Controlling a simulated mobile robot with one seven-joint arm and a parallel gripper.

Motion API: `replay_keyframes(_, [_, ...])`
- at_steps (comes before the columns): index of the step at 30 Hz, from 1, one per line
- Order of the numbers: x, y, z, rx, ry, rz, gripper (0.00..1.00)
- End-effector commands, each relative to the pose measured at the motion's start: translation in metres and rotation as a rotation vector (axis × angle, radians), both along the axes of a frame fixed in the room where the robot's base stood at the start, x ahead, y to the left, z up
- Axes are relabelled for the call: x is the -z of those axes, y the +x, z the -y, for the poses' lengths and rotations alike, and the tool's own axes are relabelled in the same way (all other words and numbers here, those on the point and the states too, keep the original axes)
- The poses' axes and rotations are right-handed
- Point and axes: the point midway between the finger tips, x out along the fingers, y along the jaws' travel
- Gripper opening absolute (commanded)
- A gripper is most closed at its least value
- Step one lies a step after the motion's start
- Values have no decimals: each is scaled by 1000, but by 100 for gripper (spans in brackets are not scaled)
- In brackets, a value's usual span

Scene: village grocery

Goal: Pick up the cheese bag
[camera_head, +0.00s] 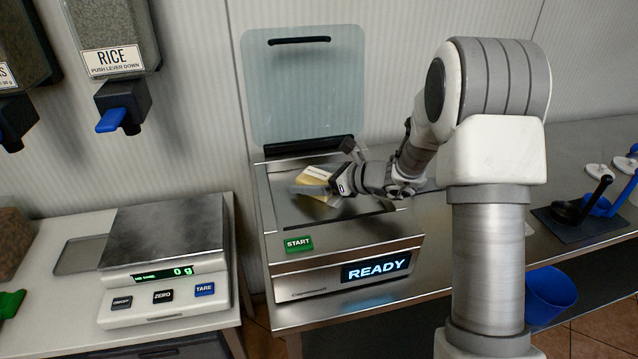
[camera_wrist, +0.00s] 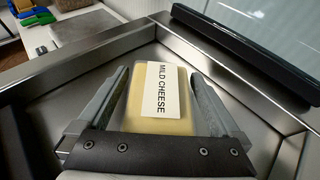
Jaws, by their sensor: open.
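The cheese bag (camera_head: 315,190) is a yellow block with a white label. It lies inside the open chamber of a steel vacuum sealer (camera_head: 290,262). In the wrist view the label on the cheese bag (camera_wrist: 150,115) reads "MILD CHEESE". My gripper (camera_head: 318,190) reaches into the chamber from the right. In the wrist view my gripper (camera_wrist: 160,85) is open, with one finger on each side of the cheese bag. I cannot tell whether the fingers touch it.
The sealer's clear lid (camera_head: 305,95) stands raised behind the chamber. A scale (camera_head: 165,255) stands on the left table, under a rice dispenser (camera_head: 115,40). Scoops (camera_head: 595,195) lie on the counter at right.

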Motion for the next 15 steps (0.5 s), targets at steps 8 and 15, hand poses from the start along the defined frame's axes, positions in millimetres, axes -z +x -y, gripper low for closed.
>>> replay_keyframes(8, [3,4,-5,1,0,0,100])
replay_keyframes(15, [2,3,-5,1,0,0,57])
